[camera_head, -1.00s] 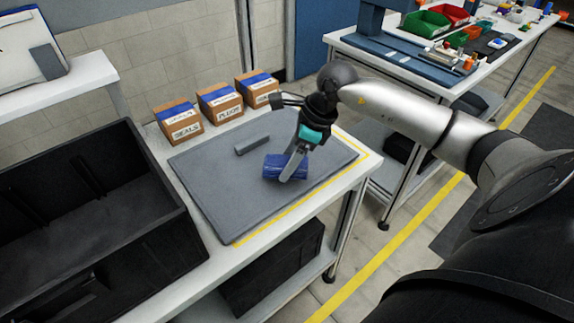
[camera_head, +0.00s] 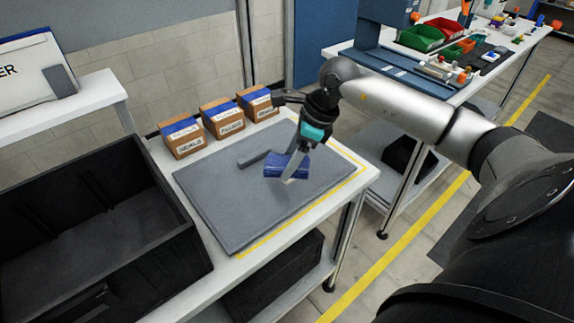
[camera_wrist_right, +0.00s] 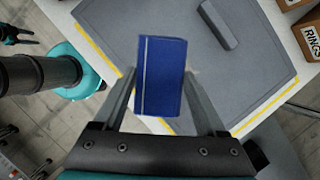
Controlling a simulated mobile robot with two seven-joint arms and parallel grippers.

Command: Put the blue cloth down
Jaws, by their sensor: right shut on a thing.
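The blue cloth (camera_head: 287,165) is a small folded block. My right gripper (camera_head: 291,172) is shut on it, one finger on either side, over the right part of the grey mat (camera_head: 235,215). In the right wrist view the cloth (camera_wrist_right: 162,75) sits between the two fingers. A pale fingertip shows just below the cloth; I cannot tell if the cloth touches the mat. A dark claw-like part at the top left of the wrist view, perhaps my left gripper (camera_wrist_right: 20,36), is too small to read.
A grey bar (camera_head: 254,158) lies on the mat left of the cloth. Several labelled cardboard boxes (camera_head: 222,118) stand behind the mat. A large black bin (camera_head: 95,225) is at the left. The mat's front and left parts are clear. Yellow tape edges the table.

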